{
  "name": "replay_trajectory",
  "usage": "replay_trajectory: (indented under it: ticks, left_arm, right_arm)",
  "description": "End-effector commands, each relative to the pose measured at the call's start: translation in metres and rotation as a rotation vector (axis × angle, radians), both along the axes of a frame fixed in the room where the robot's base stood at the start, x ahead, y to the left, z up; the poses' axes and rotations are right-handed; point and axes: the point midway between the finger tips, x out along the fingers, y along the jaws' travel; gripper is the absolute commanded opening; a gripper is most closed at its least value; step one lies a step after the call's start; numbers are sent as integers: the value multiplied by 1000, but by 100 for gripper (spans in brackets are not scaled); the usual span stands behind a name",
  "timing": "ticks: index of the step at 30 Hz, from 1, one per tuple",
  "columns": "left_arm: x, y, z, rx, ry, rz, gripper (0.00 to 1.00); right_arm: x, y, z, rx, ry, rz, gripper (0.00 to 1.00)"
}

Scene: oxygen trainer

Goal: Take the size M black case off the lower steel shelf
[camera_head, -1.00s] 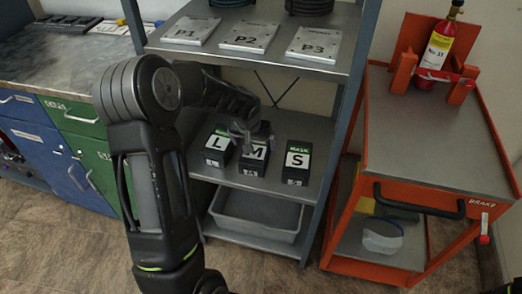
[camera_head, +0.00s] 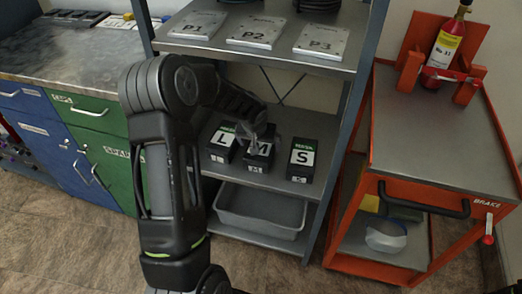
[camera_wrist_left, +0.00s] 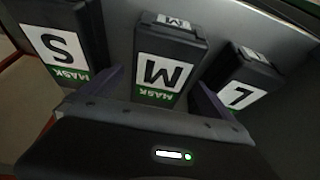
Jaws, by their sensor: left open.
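The size M black case (camera_head: 257,163) stands on the lower steel shelf (camera_head: 280,188), between the size L case (camera_head: 222,143) and the size S case (camera_head: 302,160). My left gripper (camera_head: 262,138) is at the upper part of the M case and partly covers it. In the left wrist view the M case (camera_wrist_left: 168,55) shows its white label between my open left fingers (camera_wrist_left: 155,88), with the S case (camera_wrist_left: 62,42) to the left and the L case (camera_wrist_left: 240,82) to the right. Contact with the fingers cannot be told. My right gripper is out of view.
A grey bin (camera_head: 262,208) sits below the shelf. Plates P1, P2 and P3 (camera_head: 322,38) lie on the shelf above. A blue upright (camera_head: 350,110) borders the shelf on the right, beside an orange trolley (camera_head: 440,150) holding a red cylinder (camera_head: 447,45).

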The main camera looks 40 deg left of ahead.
Motion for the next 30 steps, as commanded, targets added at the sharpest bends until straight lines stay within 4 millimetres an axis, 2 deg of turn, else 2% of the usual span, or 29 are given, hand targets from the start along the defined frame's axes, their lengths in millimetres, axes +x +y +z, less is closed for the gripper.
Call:
replay_trajectory:
  ticks: [3,8,26,30]
  left_arm:
    - [6,3,-19,-1,3,0,100]
    - [12,5,-34,0,2,-1,100]
    - [13,5,-34,0,0,-1,100]
    - [13,5,-34,0,0,-1,90]
  right_arm:
    - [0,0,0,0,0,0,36]
    - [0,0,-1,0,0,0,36]
    - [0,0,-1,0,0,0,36]
    - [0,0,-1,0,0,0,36]
